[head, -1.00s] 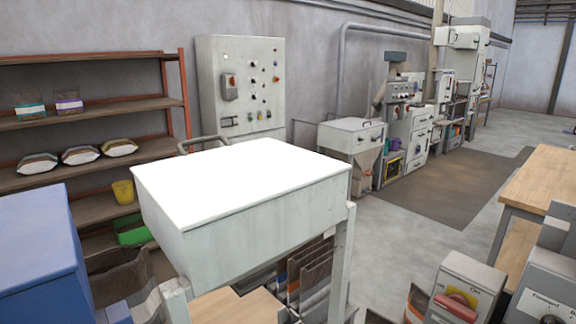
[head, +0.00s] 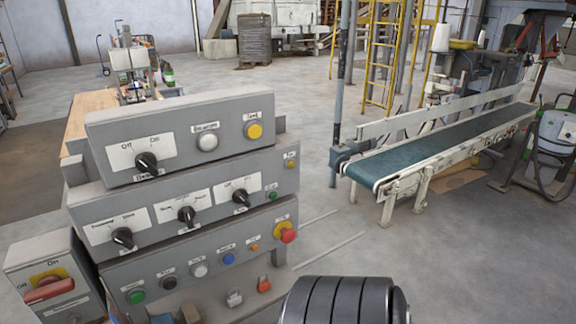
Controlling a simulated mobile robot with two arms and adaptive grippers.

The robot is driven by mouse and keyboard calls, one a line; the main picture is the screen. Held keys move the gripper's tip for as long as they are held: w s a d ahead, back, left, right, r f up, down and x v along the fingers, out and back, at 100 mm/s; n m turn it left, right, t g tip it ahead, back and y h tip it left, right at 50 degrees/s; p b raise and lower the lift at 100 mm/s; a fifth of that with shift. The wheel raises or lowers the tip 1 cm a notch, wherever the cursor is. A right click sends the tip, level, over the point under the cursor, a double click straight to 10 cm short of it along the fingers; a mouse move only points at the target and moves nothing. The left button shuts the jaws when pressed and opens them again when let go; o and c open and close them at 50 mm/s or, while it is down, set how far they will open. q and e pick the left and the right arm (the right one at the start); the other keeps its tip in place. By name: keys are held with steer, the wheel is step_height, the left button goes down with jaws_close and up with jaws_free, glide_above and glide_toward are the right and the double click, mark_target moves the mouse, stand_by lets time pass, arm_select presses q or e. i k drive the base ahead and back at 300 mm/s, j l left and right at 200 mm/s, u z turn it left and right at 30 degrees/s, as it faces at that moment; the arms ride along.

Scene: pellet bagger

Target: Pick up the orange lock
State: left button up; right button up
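No orange lock can be made out for certain in the head view. A small orange-red item (head: 264,284) sits low on the front of the grey control panel (head: 190,245), right of a pale item with a reddish part (head: 234,298). They are too small to identify. Another orange-brown piece (head: 190,313) shows at the bottom edge, partly cut off. Neither of my grippers is in view; only a dark rounded part, which looks like my own arm, shows at the bottom.
A grey box with a red rotary switch (head: 48,291) stands left of the panel. A conveyor with a green belt (head: 440,150) stands to the right. A wooden table (head: 92,106) is behind the panel. Open floor (head: 330,245) lies between panel and conveyor.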

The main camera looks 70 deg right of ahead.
mark_target(263, 286)
steer(key=z, duration=2.1)
